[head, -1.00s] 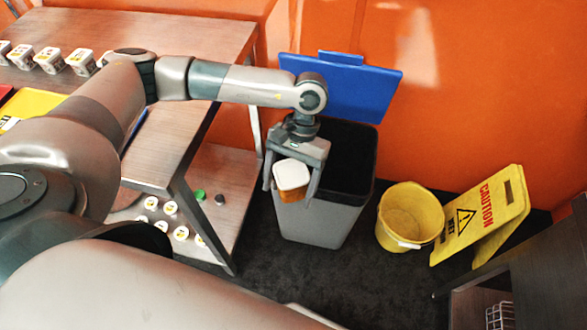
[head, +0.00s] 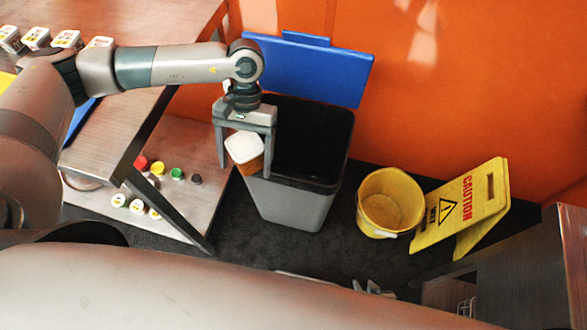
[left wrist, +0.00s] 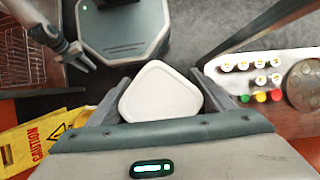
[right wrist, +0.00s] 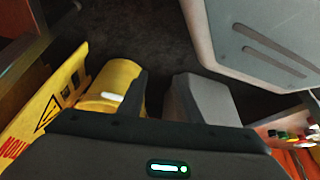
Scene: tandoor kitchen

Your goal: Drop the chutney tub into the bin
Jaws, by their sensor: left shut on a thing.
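The chutney tub (head: 245,148) has a white lid and an orange-brown body. My left gripper (head: 244,165) is shut on it, one finger on each side, and holds it upright in the air. In the left wrist view the white lid (left wrist: 160,92) fills the space between the fingers. The grey bin (head: 290,203) stands on the floor with its blue lid (head: 310,70) open behind it. In the head view the tub overlaps the left edge of the bin; its height over the rim cannot be told. My right gripper (right wrist: 160,98) is empty, its fingers apart.
A yellow bucket (head: 388,203) and a yellow caution sign (head: 462,208) stand right of the bin. A wooden table (head: 120,130) at left holds white tubs (head: 68,40); its lower shelf (head: 195,150) holds several small jars. Dark floor lies between.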

